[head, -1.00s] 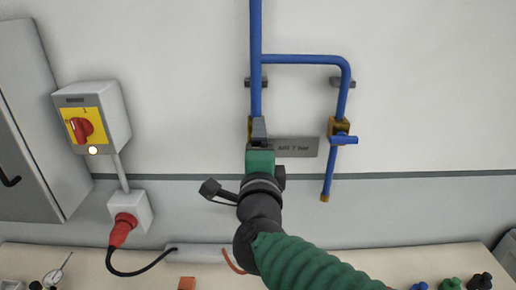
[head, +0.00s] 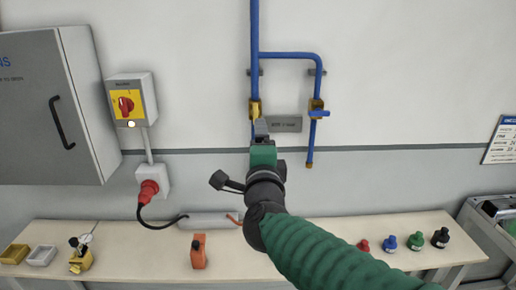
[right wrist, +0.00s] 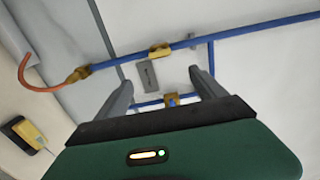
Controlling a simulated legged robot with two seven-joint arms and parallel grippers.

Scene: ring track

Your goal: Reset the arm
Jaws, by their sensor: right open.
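My right arm comes in from the lower right in the head view, and its gripper (head: 262,128) is in front of the blue pipes (head: 255,60) on the wall. In the right wrist view the two fingers of the right gripper (right wrist: 163,92) are spread apart with nothing between them. A brass valve (right wrist: 159,52) on the blue pipe shows beyond the fingers, apart from them. In the head view a second brass valve with a blue handle (head: 319,113) is right of the gripper. My left gripper is not in view.
A grey cabinet (head: 35,100) and a switch box with a red knob (head: 125,104) are on the wall at left. The bench (head: 330,264) below holds an orange object (head: 198,250), a yellow tool (head: 80,260) and several coloured knobs (head: 389,242). A cart stands at right.

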